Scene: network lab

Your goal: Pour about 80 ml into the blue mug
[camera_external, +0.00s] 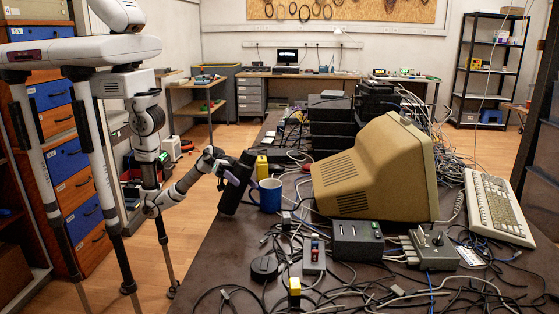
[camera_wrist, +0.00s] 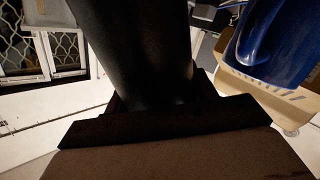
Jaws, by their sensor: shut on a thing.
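The blue mug (camera_external: 266,197) stands upright near the left edge of the table, its handle to the left. It also shows at the upper right of the wrist view (camera_wrist: 280,45). My gripper (camera_external: 230,176) is shut on a black bottle (camera_external: 238,188), just left of the mug. The bottle leans a little, its top toward the right. Its dark body fills the upper middle of the wrist view (camera_wrist: 135,50), between the fingers (camera_wrist: 160,115). I see no liquid stream. The inside of the mug and the bottle's contents are hidden.
A yellow object (camera_external: 262,168) stands just behind the mug. A beige monitor (camera_external: 370,170) stands to the right, with grey boxes (camera_external: 357,240) in front of it. Loose cables and a round black object (camera_external: 264,268) lie on the table's front part (camera_external: 215,265).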

